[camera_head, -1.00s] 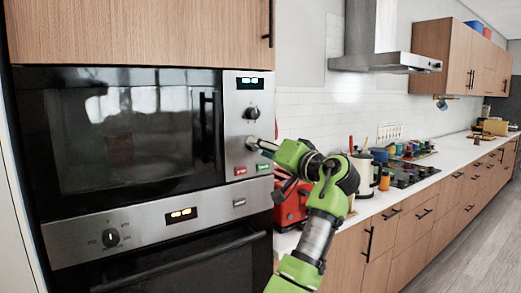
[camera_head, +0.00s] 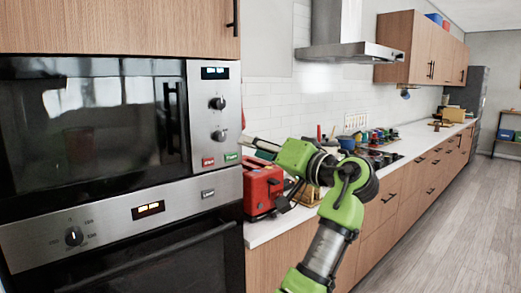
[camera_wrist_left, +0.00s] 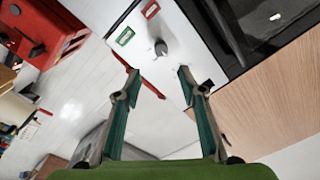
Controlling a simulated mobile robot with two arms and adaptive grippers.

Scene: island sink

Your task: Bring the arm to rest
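My left arm, green and grey, rises from the lower middle of the head view. Its gripper (camera_head: 252,146) points left, just right of the microwave's control panel (camera_head: 214,118) in the picture, with no visible contact. In the left wrist view the two green-padded fingers (camera_wrist_left: 158,74) are spread apart with nothing between them. The panel (camera_wrist_left: 165,22) shows beyond them, with its knob (camera_wrist_left: 161,48). In the head view, the gripper's far parts are partly hidden by its green wrist. My right gripper is not in view.
A red toaster (camera_head: 262,190) stands on the counter (camera_head: 262,233) beside the oven (camera_head: 150,255), below my gripper. The cooktop (camera_head: 378,158) and several small items lie farther along. A range hood (camera_head: 345,51) hangs above. Clear wooden floor (camera_head: 450,225) is at right.

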